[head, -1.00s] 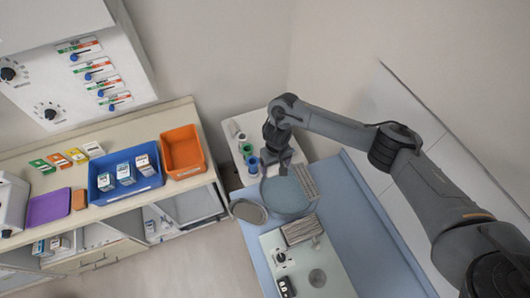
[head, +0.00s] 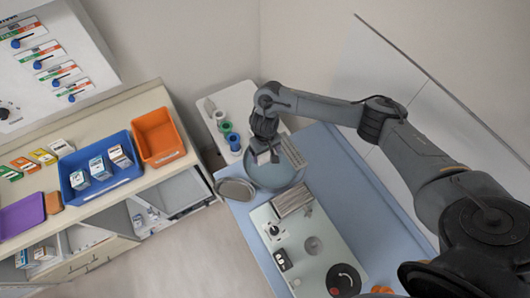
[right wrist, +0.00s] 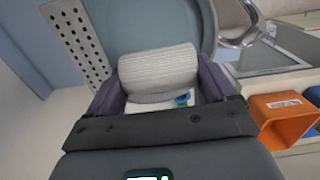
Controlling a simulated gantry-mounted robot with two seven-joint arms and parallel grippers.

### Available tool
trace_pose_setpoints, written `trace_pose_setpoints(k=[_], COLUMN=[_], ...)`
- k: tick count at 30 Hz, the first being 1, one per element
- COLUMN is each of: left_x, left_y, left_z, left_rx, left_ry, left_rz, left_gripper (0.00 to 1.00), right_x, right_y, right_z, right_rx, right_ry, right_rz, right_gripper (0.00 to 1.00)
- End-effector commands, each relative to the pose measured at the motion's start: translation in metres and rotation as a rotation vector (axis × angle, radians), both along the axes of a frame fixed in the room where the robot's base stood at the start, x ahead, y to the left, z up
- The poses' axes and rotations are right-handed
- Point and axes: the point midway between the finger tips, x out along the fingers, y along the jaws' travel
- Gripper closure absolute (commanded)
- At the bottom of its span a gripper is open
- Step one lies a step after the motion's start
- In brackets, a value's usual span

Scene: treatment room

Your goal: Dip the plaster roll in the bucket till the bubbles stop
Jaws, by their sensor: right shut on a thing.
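My right gripper (head: 264,158) is over the far-left part of the round blue-grey bucket (head: 284,181). In the right wrist view its two dark fingers (right wrist: 160,82) are shut on the white, ribbed plaster roll (right wrist: 158,66), one finger at each end. In the head view the roll shows only as a small pale patch below the gripper. The bucket (right wrist: 150,18) lies behind the roll in the wrist view. I cannot tell whether the roll touches water, and I see no bubbles. My left gripper is not in view.
A grey oval dish (head: 235,189) sits left of the bucket. A perforated metal plate (head: 293,152) is at its far-right side. Blue and green rolls (head: 234,141) stand on the white side table. A control panel (head: 315,245) lies nearer; an orange bin (head: 158,137) is left.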

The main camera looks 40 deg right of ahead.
Motion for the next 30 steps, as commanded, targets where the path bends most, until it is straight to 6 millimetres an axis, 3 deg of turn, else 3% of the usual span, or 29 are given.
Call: trace_pose_setpoints(k=[1, 11, 30], left_x=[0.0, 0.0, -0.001], left_y=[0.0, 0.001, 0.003], left_z=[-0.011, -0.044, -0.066], left_rx=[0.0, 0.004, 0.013], left_ry=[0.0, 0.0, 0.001], left_rz=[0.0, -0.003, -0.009], left_gripper=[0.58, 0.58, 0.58], right_x=[0.0, 0.0, 0.0], right_y=[0.0, 0.0, 0.0], right_z=[-0.009, -0.032, -0.093], right_rx=[0.0, 0.001, 0.0], right_ry=[-0.001, -0.001, 0.001], right_rz=[0.001, 0.0, -0.001], right_gripper=[0.49, 0.49, 0.49])
